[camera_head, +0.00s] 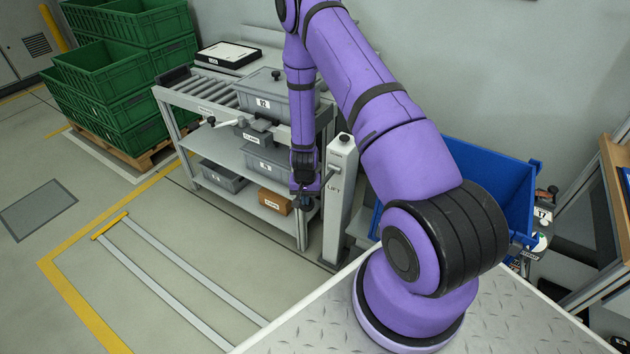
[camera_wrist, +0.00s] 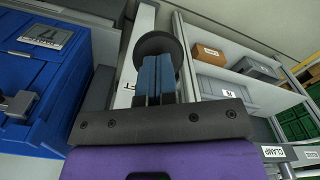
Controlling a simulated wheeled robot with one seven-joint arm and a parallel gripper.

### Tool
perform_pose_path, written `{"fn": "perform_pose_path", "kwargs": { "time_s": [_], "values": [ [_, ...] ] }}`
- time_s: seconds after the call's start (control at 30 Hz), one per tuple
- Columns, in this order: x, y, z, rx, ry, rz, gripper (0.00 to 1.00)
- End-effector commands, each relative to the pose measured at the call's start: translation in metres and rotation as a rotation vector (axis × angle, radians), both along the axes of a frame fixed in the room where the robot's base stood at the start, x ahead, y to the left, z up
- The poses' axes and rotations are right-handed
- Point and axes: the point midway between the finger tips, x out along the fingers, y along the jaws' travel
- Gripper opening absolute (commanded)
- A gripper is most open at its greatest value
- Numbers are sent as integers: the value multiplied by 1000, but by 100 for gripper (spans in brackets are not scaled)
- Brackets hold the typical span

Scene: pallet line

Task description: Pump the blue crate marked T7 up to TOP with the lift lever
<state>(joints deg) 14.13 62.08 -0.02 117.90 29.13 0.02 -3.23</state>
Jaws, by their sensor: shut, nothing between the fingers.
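The blue crate (camera_head: 490,185) stands at the right, behind my arm, which hides part of it. The crate also fills the left of the wrist view (camera_wrist: 35,95). The grey lift post (camera_head: 341,205), marked LIFT, stands left of the crate. My gripper (camera_head: 306,192) points down left of the post. Its blue fingers (camera_wrist: 155,66) are shut and empty, in front of a dark round knob (camera_wrist: 160,43), seemingly the lever's end. I cannot tell whether they touch it. The TOP mark is not readable.
A grey roller bench (camera_head: 215,95) holds a grey lidded box (camera_head: 272,92), with boxes and a brown carton (camera_head: 274,201) below. Green crates (camera_head: 115,85) stand on a pallet at the left. A wooden-edged rack (camera_head: 615,190) is at the right.

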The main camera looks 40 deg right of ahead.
Motion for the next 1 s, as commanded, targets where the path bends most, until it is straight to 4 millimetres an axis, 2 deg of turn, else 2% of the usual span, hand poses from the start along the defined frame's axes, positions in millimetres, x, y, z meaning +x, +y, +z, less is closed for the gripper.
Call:
{"fn": "perform_pose_path", "kwargs": {
  "time_s": [0.43,1.0],
  "values": [
    [-1,0,-18,1,2,0,0],
    [0,-1,-22,0,1,0,0]
  ]
}}
